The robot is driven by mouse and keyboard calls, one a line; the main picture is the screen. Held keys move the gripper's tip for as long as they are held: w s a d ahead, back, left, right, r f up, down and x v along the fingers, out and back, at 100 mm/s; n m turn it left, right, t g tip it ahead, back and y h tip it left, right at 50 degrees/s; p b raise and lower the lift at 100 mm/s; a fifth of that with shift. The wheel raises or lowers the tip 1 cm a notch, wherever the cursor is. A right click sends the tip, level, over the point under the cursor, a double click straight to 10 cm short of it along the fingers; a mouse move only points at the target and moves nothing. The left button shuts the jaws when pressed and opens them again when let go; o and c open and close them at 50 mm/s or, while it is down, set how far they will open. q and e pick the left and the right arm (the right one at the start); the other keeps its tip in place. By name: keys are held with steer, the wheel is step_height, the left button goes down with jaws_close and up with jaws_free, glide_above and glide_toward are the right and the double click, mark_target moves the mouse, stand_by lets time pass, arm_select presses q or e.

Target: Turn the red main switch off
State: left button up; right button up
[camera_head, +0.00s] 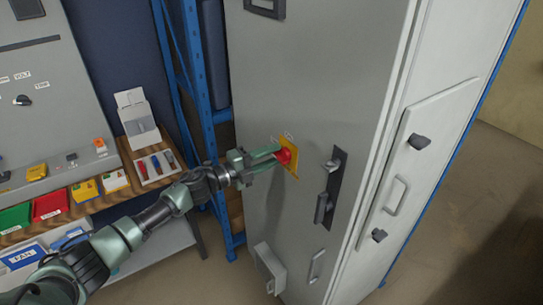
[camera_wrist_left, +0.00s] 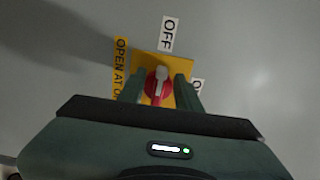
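The red main switch (camera_head: 285,157) is a round red knob on a yellow plate (camera_head: 294,170) on the front of a grey cabinet. In the left wrist view the knob (camera_wrist_left: 158,85) has a pale-topped handle standing nearly upright, in line with the OFF label (camera_wrist_left: 167,34) above it. Part of an ON label (camera_wrist_left: 197,86) shows to the right. My left gripper (camera_head: 273,157) is at the knob. Its two fingers (camera_wrist_left: 158,90) stand open on either side of the handle; whether they touch the knob I cannot tell. My right gripper is not in view.
The grey cabinet (camera_head: 320,60) has a black latch handle (camera_head: 332,185) right of the switch and a grey box (camera_head: 269,268) low down. A workbench with coloured boxes (camera_head: 50,204) and a blue rack (camera_head: 196,80) stand at left. Floor shows at right.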

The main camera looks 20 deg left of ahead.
arm_select(q)
steer(key=b+v, duration=0.2)
steer(key=v, duration=0.5)
steer(key=shift+s+a+b, duration=0.2)
steer(key=shift+s+b, duration=0.05)
steer(key=shift+b, duration=0.15)
